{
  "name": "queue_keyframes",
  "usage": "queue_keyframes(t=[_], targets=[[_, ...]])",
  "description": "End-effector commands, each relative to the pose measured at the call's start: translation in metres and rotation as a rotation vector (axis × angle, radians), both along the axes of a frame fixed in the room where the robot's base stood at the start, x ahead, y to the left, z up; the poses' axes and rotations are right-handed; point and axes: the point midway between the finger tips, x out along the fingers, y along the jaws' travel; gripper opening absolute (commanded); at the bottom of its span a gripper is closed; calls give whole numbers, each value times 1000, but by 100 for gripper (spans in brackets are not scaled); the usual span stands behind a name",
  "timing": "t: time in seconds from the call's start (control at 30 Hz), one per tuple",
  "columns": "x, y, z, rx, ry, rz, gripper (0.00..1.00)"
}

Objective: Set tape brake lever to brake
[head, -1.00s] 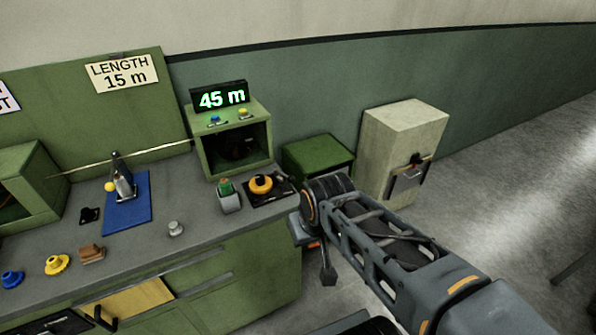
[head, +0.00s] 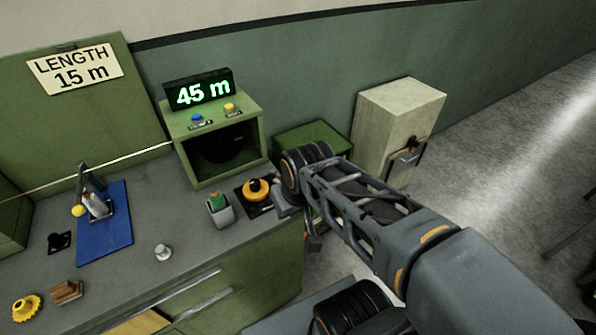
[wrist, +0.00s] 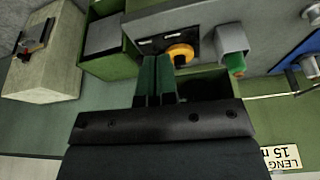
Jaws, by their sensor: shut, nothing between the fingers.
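An orange-yellow round control (head: 256,188) with a dark top sits on a black plate at the right end of the bench. It also shows in the wrist view (wrist: 180,52), on a dark panel with small white marks. A lever with a yellow ball (head: 78,211) stands on a blue plate farther left. No readable label tells which is the tape brake lever. My gripper (wrist: 157,62) is shut and empty, its green fingers pointing toward the panel, just left of the orange control in the wrist view. In the head view my arm largely hides the gripper.
A green box with a 45 m display (head: 203,93) stands behind the orange control. A grey cup with a green item (head: 219,210) is beside it. A green bin (head: 310,140) and a pale cabinet (head: 390,120) stand right of the bench. Open floor lies farther right.

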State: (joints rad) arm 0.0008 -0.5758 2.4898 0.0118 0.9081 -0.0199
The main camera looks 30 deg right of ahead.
Motion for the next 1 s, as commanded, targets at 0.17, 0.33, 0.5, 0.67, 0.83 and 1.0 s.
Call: queue_keyframes(t=[0.17, 0.33, 0.5, 0.67, 0.83, 1.0], targets=[[32, -16, 7, 32, 70, 39, 0], [89, -51, 10, 128, 148, 144, 0], [142, -103, -1, 252, 150, 270, 0], [174, -151, -17, 347, 96, 377, 0], [190, -186, -32, 402, 34, 454, 0], [196, -201, -38, 423, 1, 488, 0]])
